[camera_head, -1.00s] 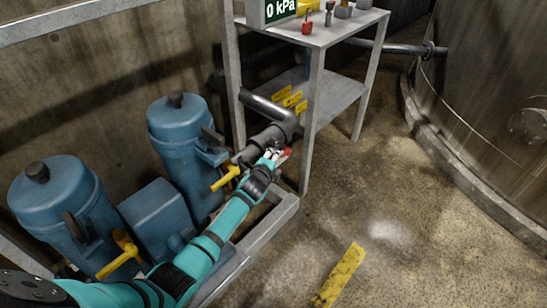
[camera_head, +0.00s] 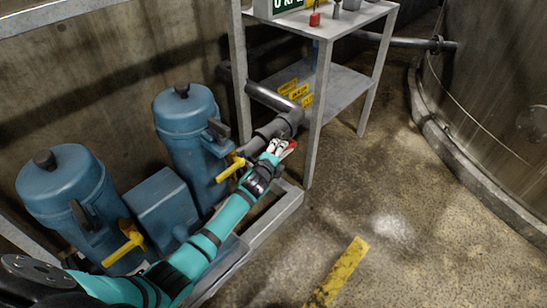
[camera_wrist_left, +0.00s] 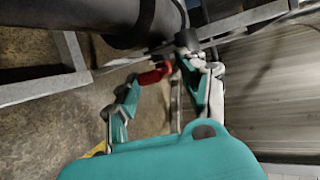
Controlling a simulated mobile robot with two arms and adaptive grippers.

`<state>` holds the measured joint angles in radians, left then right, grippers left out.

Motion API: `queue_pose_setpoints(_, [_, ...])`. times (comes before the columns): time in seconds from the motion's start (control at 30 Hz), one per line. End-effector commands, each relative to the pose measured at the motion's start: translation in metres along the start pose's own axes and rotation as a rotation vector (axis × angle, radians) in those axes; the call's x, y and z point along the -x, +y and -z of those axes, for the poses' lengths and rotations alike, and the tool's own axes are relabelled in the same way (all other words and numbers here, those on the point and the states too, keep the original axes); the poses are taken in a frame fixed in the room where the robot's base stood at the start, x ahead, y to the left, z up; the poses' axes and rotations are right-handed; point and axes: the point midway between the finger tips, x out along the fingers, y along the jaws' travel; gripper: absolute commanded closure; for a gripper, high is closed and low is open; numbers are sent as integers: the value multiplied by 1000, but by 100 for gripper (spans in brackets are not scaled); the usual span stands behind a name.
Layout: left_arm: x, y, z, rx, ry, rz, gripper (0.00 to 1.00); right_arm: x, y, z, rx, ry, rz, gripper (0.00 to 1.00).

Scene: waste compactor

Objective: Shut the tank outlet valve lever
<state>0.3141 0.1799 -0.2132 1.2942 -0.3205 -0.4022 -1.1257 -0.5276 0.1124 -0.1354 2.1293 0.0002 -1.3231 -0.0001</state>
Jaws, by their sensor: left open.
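The red lever (camera_head: 288,150) is at the dark pipe valve beside the shelf's front leg. It also shows in the left wrist view as a short red handle (camera_wrist_left: 153,74) under the thick dark pipe. My left gripper (camera_head: 279,147) is at the lever, its arm reaching in from the lower left. In the left wrist view its open fingers (camera_wrist_left: 160,78) are spread, with the red handle between or just beyond their tips. Whether they touch it I cannot tell. The valve body is partly hidden by the gripper. My right gripper is not in view.
Two blue pump or filter housings (camera_head: 190,125) with yellow levers (camera_head: 230,167) stand left of the arm on a grey frame. A metal shelf (camera_head: 335,95) stands behind the gripper. A large tank (camera_head: 490,90) is at the right.

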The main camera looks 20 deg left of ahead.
Motion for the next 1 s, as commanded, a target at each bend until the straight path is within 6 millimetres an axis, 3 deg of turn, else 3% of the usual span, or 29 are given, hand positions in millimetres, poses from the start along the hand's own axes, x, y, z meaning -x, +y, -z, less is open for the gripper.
queue_pose_setpoints(0.2, [31,0,0,-2,1,0,56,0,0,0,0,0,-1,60])
queue_pose_setpoints(0.4, [50,0,0,-1,1,0,56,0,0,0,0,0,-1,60])
queue_pose_setpoints(0.8, [56,0,0,-1,0,0,56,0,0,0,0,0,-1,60])
queue_pose_setpoints(0.93, [54,3,3,32,9,8,73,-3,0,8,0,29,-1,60])
queue_pose_setpoints(1.0, [50,9,8,107,27,26,82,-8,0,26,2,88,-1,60])
